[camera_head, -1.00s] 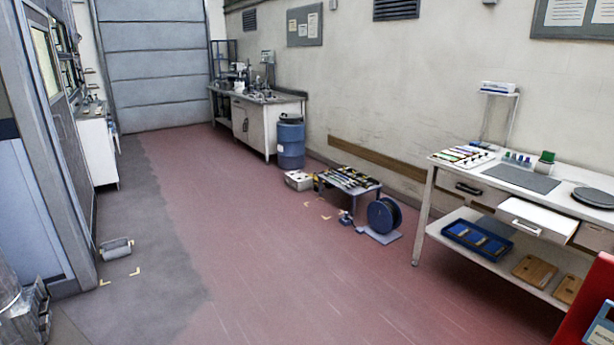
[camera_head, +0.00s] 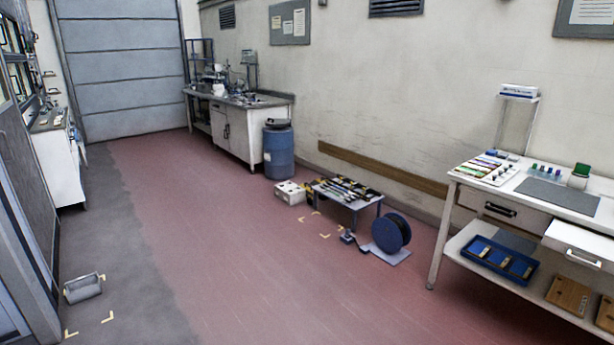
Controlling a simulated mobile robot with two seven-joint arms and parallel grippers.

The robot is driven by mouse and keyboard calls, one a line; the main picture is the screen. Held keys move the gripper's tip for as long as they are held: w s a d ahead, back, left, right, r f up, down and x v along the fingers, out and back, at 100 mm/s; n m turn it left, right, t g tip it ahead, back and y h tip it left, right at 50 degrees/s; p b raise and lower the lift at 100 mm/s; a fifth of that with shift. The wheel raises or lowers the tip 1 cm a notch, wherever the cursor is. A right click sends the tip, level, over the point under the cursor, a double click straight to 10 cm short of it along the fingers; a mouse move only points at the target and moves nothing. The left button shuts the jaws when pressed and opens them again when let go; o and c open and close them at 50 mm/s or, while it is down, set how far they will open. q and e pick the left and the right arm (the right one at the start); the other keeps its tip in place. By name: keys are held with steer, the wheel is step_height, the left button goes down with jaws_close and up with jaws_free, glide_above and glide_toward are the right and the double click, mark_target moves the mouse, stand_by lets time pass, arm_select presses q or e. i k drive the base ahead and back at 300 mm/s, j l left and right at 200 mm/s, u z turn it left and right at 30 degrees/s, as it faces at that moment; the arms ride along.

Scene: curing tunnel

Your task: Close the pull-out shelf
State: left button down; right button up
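A white pull-out shelf (camera_head: 583,243) with a flat top and a pale handle on its front sticks out from the workbench (camera_head: 462,181) at the right. It stands open, and its right end is cut off by the picture edge. Left of it, a drawer front with a dark handle (camera_head: 500,209) sits flush under the worktop. Neither of my grippers is in view.
A blue tray (camera_head: 498,260) and wooden boards (camera_head: 567,296) lie on the bench's lower shelf. A cable reel (camera_head: 390,233), low table (camera_head: 346,193) and blue barrel (camera_head: 279,152) stand along the wall. A grey object (camera_head: 83,288) lies at left. The middle floor (camera_head: 250,260) is clear.

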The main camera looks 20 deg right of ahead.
mark_target(594, 249)
steer(key=i+l+z, duration=0.1)
steer(key=i+z, duration=0.5)
steer(key=z, duration=0.2)
steer(key=i+z, duration=0.4)
steer(key=i+l+z, duration=0.1)
steer(key=i+z, duration=1.2)
steer(key=i, duration=0.25)
steer(key=i+z, duration=0.35)
steer(key=i, duration=0.2)
